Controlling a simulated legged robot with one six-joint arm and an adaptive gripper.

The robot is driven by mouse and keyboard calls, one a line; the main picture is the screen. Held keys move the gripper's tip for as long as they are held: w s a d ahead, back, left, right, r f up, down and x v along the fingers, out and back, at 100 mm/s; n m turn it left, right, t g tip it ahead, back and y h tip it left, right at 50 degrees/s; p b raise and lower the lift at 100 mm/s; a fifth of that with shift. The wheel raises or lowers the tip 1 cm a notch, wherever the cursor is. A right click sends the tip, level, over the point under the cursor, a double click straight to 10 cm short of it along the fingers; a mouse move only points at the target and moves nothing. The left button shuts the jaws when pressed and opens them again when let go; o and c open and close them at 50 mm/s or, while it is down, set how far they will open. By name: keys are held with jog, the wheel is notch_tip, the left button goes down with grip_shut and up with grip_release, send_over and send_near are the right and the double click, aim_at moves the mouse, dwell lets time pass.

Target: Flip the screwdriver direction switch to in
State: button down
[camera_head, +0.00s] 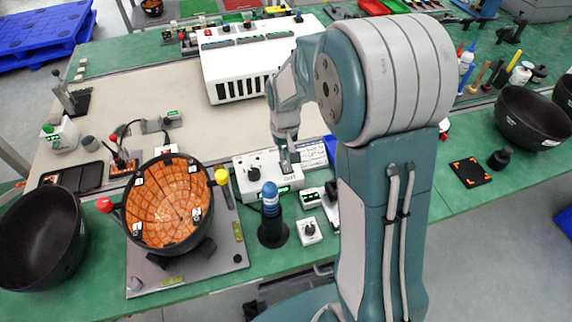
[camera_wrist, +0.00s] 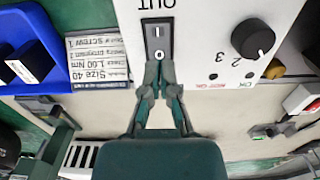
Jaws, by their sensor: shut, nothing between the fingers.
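The screwdriver direction switch (camera_wrist: 158,36) is a dark rocker marked I and O on a white control box (camera_wrist: 208,35), and lettering that seems to read OUT stands by its upper end in the wrist view. My gripper (camera_wrist: 159,68) is shut and empty, with its fingertips at the O end of the rocker; I cannot tell whether they touch it. In the head view the white box (camera_head: 243,184) stands at the table's front, and my gripper (camera_head: 288,166) points down onto it. A blue-topped screwdriver (camera_head: 270,195) stands upright in a black holder (camera_head: 272,236).
A black dial (camera_wrist: 252,39) sits beside the switch. A printed label (camera_wrist: 97,58) is on its other side. An orange-lined bowl (camera_head: 168,205) stands left of the box, and a small white knob unit (camera_head: 309,231) stands in front. The beige mat behind is mostly clear.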

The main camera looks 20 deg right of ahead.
aim_at(285, 162)
jog(key=shift+f, duration=0.9)
dwell(0.5)
jog(key=shift+r, duration=3.55)
